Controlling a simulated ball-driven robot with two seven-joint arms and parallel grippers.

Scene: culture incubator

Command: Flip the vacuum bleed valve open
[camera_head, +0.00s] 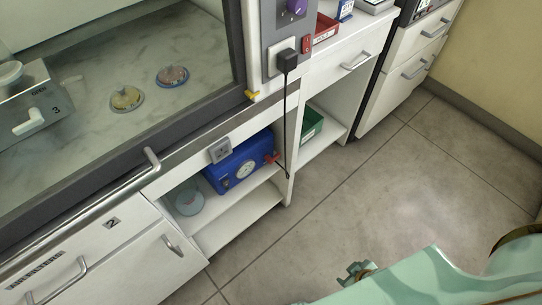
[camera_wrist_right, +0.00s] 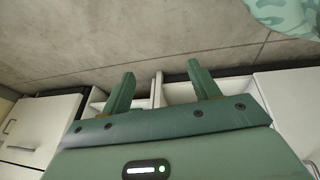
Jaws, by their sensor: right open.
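The vacuum pump (camera_head: 240,165) is a blue box with a round white gauge on its front. It stands on an open shelf of the cabinet below the hood. A small red lever (camera_head: 271,158), which looks like the bleed valve, sticks out at its right end; its exact position is too small to tell. My right gripper (camera_head: 355,271) is over the floor, well apart from the pump, towards the lower right. In the right wrist view its two green fingers (camera_wrist_right: 160,80) are spread with nothing between them. My left gripper is not in view.
A black cable (camera_head: 286,120) hangs from a plug down past the shelf's right side. A round pale object (camera_head: 190,201) lies left of the pump. A green bin (camera_head: 311,124) sits in the neighbouring bay. The tiled floor (camera_head: 390,180) before the cabinets is clear.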

